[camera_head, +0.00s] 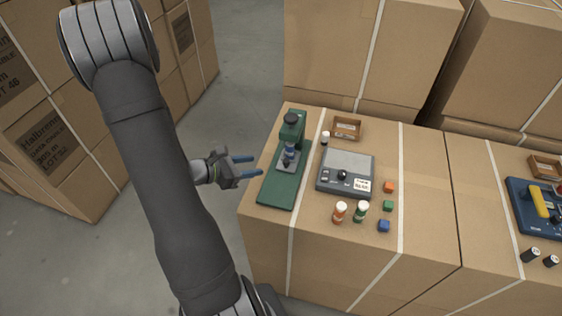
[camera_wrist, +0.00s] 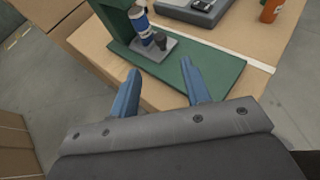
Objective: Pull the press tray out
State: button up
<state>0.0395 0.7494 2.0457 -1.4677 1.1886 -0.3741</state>
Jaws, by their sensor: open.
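A green press (camera_head: 292,132) with a black knob on top stands at the left end of the cardboard-box surface. Its flat green base reaches toward the front. A grey press tray (camera_head: 289,165) sits on the base under the press head, with a blue and white cylinder (camera_head: 289,153) above it. In the wrist view the grey tray (camera_wrist: 176,46) shows a dark upright knob at its near side. My gripper (camera_head: 252,166) is open and empty, its blue fingers pointing at the press from the left. The fingers are apart from the tray.
A grey scale (camera_head: 346,172) stands right of the press, with a small wooden box (camera_head: 347,128) behind it. Orange (camera_head: 340,212) and green (camera_head: 361,211) bottles and several small colored cubes lie in front. The surface's left edge lies beneath my fingers.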

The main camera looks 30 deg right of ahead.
aim_at(284, 162)
jog(key=x, duration=1.1)
jog(key=shift+d, duration=0.25)
jog(key=shift+c, duration=0.2)
